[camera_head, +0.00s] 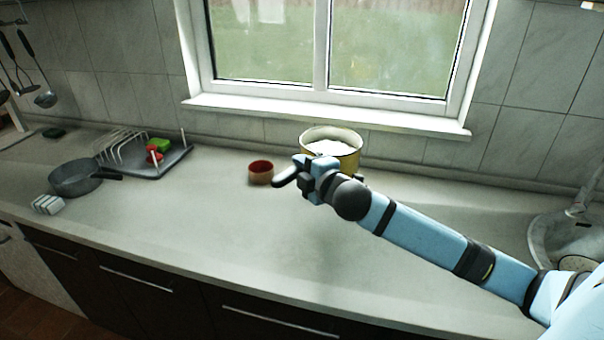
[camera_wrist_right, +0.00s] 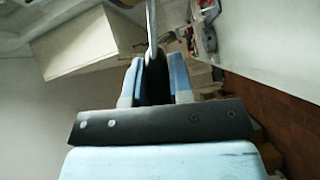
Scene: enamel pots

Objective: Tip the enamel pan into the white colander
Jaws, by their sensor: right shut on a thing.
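The enamel pan (camera_head: 348,160), yellow outside and pale inside, is at the back of the counter below the window. It looks about upright, and something white (camera_head: 327,148) shows inside it. My right gripper (camera_head: 306,176) is in front of the pan's near left side, hiding part of it. The exact contact is hidden. I cannot make out a separate white colander. My left gripper is not in view.
A small red-brown cup (camera_head: 261,173) stands just left of the gripper. Further left are a dish rack (camera_head: 170,160), a dark pan (camera_head: 72,180) and a pale ribbed block (camera_head: 47,204). The sink (camera_head: 545,240) is at the right. The front middle of the counter is clear.

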